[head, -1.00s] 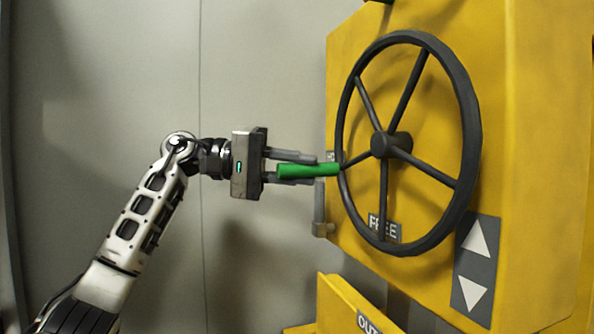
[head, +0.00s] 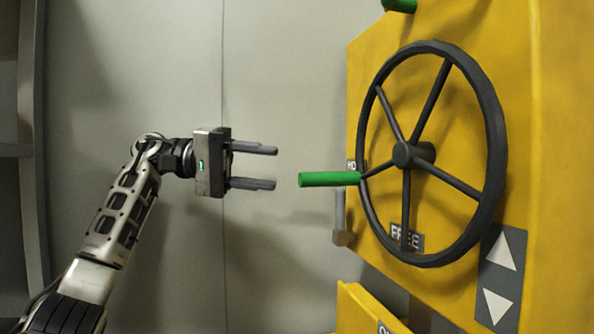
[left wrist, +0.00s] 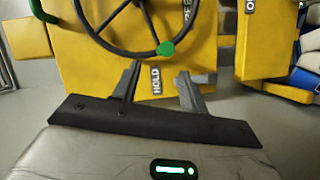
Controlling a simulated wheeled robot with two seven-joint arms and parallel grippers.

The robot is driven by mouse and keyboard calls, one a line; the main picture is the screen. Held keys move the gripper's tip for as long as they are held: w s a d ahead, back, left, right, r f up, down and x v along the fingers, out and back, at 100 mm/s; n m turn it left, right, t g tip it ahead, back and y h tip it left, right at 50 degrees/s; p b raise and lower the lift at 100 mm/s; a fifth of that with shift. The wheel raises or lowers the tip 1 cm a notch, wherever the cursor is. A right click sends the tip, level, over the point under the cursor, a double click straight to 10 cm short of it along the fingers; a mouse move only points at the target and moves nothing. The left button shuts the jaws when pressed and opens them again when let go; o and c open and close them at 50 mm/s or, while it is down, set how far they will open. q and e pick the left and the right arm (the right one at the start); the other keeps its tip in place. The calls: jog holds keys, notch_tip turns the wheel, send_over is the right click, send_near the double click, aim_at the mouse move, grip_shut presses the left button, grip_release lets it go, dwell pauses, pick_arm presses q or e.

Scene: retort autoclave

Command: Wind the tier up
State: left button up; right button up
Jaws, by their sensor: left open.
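A black handwheel (head: 490,120) with several spokes is mounted on the yellow machine housing. Its green handle (head: 328,179) sticks out to the left from the rim; in the left wrist view the handle's end (left wrist: 165,48) shows beyond the fingers. My left gripper (head: 276,167) is open and empty, a short gap left of the handle, with its fingers above and below the handle's level. It also shows in the left wrist view (left wrist: 160,82). My right gripper is not in view. The tier itself cannot be made out.
A grey lever (head: 340,215) hangs at the housing's left edge, below the handle. A FREE label (head: 406,238) and an arrow plate (head: 500,277) are on the housing. Another green part (head: 399,5) shows at the top. The space around my left gripper is clear.

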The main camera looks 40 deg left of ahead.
pick_arm(q)
jog(key=v, duration=0.6)
jog(key=shift+p, duration=0.3)
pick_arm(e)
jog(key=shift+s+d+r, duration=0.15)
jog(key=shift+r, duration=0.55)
